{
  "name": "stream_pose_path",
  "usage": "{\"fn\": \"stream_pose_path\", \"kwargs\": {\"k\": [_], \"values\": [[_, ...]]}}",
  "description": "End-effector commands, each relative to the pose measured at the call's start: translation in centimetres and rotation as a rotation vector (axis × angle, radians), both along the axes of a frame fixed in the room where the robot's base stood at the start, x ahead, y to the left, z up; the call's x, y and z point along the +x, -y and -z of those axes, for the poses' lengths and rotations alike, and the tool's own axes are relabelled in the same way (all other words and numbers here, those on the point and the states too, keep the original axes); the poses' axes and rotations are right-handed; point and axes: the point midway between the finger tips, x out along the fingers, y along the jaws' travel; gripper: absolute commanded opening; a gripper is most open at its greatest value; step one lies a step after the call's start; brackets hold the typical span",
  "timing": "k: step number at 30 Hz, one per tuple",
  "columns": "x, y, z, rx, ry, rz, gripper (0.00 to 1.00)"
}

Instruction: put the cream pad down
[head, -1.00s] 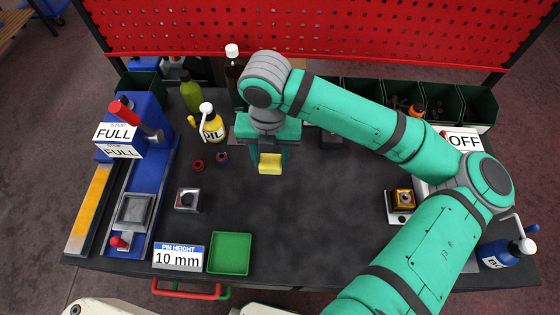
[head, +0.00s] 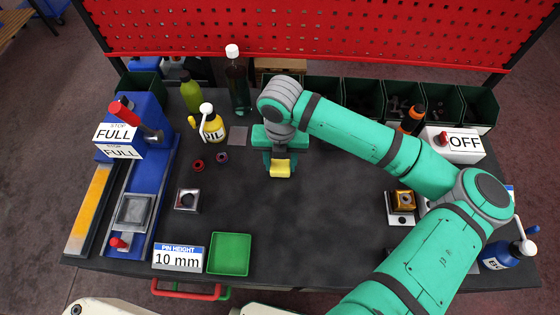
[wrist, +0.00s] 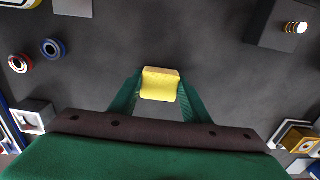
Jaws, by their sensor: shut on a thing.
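The cream pad (head: 281,168) looks like a small pale-yellow block. My gripper (head: 281,165) is shut on it, with the green fingers on either side of it. The wrist view also shows the pad (wrist: 160,84) between the fingertips of my gripper (wrist: 158,90). The pad is over the back middle of the dark table (head: 300,225). I cannot tell how far it is above the surface.
A flat grey square (head: 238,136) and an oil bottle (head: 212,127) are behind left. A green tray (head: 229,254) stands in front. The middle is clear.

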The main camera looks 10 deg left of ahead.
Motion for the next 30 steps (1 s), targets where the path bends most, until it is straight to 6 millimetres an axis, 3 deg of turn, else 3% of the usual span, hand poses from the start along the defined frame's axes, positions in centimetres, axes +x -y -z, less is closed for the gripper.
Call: {"fn": "stream_pose_path", "kwargs": {"k": [5, 6, 8, 20, 30], "values": [[0.0, 0.0, 0.4, 0.001, -0.001, 0.000, 0.19], [0.0, 0.0, 0.4, 0.001, 0.000, 0.000, 0.50], [0.0, 0.0, 0.4, 0.001, 0.000, 0.000, 0.62], [0.0, 0.0, -0.3, 0.000, 0.001, 0.000, 0.62], [0.0, -0.1, -6.3, 0.001, 0.002, -0.002, 0.62]]}}
